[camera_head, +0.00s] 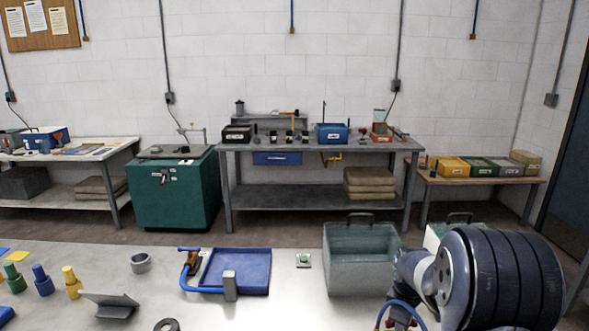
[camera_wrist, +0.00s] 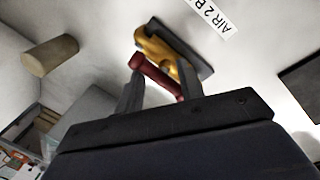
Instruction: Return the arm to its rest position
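My gripper (camera_wrist: 160,80) shows in the wrist view with its two dark fingers spread apart. A dark red bar (camera_wrist: 158,77), like a handle, lies slantwise at the fingertips. It belongs to or touches a yellow fitting (camera_wrist: 158,46) on a dark plate. The fingers look apart rather than closed on the bar, but whether a fingertip touches it is unclear. In the head view my arm shows at the lower right, and the gripper itself is hidden or out of frame there.
A tan cylinder (camera_wrist: 49,56) is at left. In the head view, a grey-green bin (camera_head: 362,277) stands left of my arm, and a blue tray (camera_head: 240,268) lies farther left on the bench.

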